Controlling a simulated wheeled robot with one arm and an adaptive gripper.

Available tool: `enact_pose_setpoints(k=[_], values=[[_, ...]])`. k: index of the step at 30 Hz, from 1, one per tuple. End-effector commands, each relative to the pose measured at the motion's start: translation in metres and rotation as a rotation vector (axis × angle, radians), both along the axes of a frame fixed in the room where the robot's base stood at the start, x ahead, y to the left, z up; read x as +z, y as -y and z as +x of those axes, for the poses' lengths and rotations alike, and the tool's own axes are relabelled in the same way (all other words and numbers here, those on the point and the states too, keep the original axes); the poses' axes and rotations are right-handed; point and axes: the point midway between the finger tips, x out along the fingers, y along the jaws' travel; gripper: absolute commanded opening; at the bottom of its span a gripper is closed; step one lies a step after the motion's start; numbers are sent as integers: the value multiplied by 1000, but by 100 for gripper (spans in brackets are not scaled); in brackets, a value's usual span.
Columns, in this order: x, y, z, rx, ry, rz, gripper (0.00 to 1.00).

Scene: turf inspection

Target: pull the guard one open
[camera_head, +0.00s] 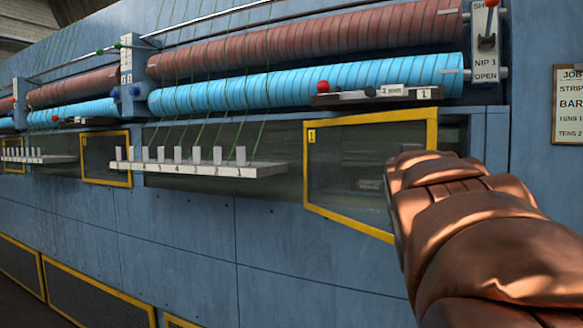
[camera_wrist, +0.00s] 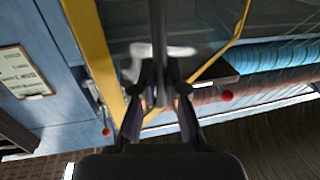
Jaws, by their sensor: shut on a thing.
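Guard one is a clear panel in a yellow frame (camera_head: 370,119) with a small "1" label, on the blue machine front, right of centre in the head view. Its right side appears swung out from the machine, with the left edge against it. My copper-coloured arm hides its lower right part. The yellow frame (camera_wrist: 88,45) also crosses the wrist view. My gripper (camera_wrist: 160,88) is shut on a dark upright bar, which looks like the guard's handle. In the head view my gripper is hidden behind my arm.
A shelf with several numbered white blocks (camera_head: 215,170) juts out left of the guard. Above are a blue roller (camera_head: 300,87), a dark ledge with a red knob (camera_head: 375,95) and the nip lever panel (camera_head: 486,60). A notice (camera_head: 571,105) hangs at the right.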

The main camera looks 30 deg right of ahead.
Motion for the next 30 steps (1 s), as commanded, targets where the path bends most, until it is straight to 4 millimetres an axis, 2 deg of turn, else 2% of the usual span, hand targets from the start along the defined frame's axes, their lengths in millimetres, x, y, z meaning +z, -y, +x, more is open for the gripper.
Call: enact_pose_setpoints(k=[12,13,20,30], values=[[3,-2,0,-1,4,-5,0],[3,-2,0,-1,4,-5,14],[1,-1,0,-1,1,-2,37],[2,-1,0,-1,0,0,37]])
